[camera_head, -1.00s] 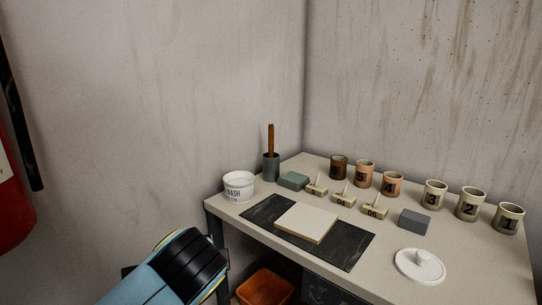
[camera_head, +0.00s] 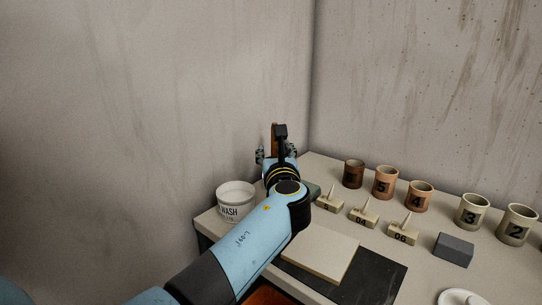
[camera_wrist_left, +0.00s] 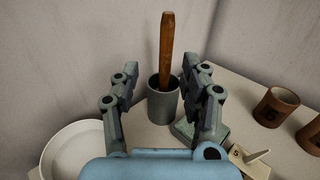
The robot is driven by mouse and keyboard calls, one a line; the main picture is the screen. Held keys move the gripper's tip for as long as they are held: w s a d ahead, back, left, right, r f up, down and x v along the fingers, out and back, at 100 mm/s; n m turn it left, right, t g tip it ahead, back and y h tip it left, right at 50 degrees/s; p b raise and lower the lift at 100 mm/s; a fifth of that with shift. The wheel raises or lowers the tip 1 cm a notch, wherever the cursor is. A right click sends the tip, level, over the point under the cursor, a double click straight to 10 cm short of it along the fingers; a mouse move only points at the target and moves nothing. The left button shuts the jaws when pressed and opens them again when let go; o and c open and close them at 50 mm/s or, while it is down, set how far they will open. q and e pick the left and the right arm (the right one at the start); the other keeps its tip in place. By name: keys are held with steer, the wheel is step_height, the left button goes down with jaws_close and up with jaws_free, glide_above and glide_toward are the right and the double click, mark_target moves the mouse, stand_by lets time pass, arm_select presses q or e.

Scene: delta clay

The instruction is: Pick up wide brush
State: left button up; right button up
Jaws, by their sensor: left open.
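The brush shows as a brown wooden handle (camera_wrist_left: 167,45) standing upright, leaning slightly, in a grey-green cup (camera_wrist_left: 163,101) in the left wrist view. Its lower end is hidden inside the cup. In the head view only a bit of the handle (camera_head: 274,133) shows behind my left arm, and the cup is hidden. My left gripper (camera_wrist_left: 163,78) is open, with one finger on each side of the handle and cup top. I cannot tell whether either finger touches it. My right gripper is in neither view.
The white WASH tub (camera_head: 236,203) stands left of my arm. A green block (camera_wrist_left: 198,133) lies right of the cup. Several stamps (camera_head: 363,216) and numbered cups (camera_head: 419,196) stand farther right. A pale slab (camera_head: 325,252) lies on a dark mat (camera_head: 378,281). Walls close off the back.

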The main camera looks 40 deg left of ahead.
arm_select(q)
steer(key=shift+w+a+r, duration=0.1)
steer(key=shift+w+a, duration=0.2)
steer(key=shift+w, duration=0.3)
steer(key=shift+w+a+r, duration=0.1)
steer(key=shift+w+a, duration=0.15)
steer(key=shift+w, duration=0.35)
steer(key=b+x, duration=0.1)
steer(key=x, duration=0.4)
steer(key=shift+w+f, duration=0.15)
steer(key=shift+c, duration=1.8)
jaws_close()
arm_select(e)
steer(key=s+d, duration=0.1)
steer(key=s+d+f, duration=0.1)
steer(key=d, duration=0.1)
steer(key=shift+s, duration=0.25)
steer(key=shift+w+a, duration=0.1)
